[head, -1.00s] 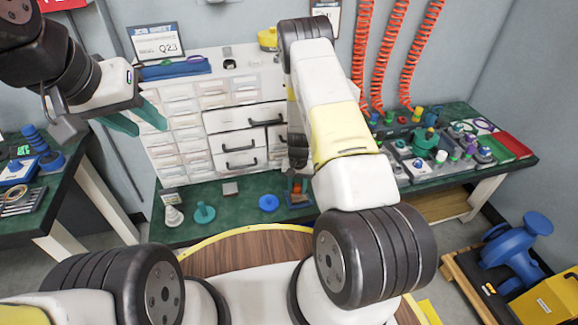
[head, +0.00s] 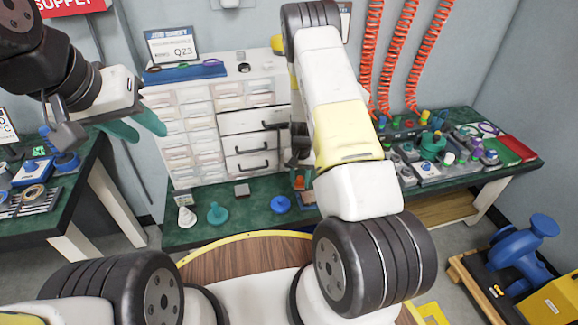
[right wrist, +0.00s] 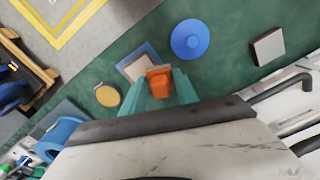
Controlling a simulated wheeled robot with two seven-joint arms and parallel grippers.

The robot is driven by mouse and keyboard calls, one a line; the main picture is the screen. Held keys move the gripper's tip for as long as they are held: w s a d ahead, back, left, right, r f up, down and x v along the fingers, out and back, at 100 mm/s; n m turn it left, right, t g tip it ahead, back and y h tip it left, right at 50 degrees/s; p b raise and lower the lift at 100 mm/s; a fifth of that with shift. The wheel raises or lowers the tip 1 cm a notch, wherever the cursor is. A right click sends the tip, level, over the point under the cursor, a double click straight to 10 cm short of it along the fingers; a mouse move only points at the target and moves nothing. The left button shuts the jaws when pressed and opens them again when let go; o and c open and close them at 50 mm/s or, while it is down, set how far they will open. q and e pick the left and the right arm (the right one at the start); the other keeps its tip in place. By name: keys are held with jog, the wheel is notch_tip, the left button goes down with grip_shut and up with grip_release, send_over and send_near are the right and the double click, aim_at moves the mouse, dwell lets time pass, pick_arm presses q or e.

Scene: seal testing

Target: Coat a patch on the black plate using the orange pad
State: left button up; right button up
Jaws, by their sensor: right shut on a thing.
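My right gripper (right wrist: 158,92) is shut on the orange pad (right wrist: 158,81), seen between its teal fingers in the right wrist view. The pad is over or beside a blue-rimmed tray (right wrist: 150,50) with a pale inside; I cannot tell if they touch. In the head view a bit of the orange pad (head: 299,183) shows below the right arm, which hides much of that area. My left gripper (head: 138,128) is open and empty, left of the drawers.
A blue knobbed disc (right wrist: 190,40) lies between tray and grey plate. A yellow disc (right wrist: 107,96) and a blue spool (right wrist: 60,134) lie on the other side. Teal (head: 217,214) and white (head: 187,217) pieces stand at the bench's left.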

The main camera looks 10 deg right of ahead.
jog(key=shift+r, duration=1.05)
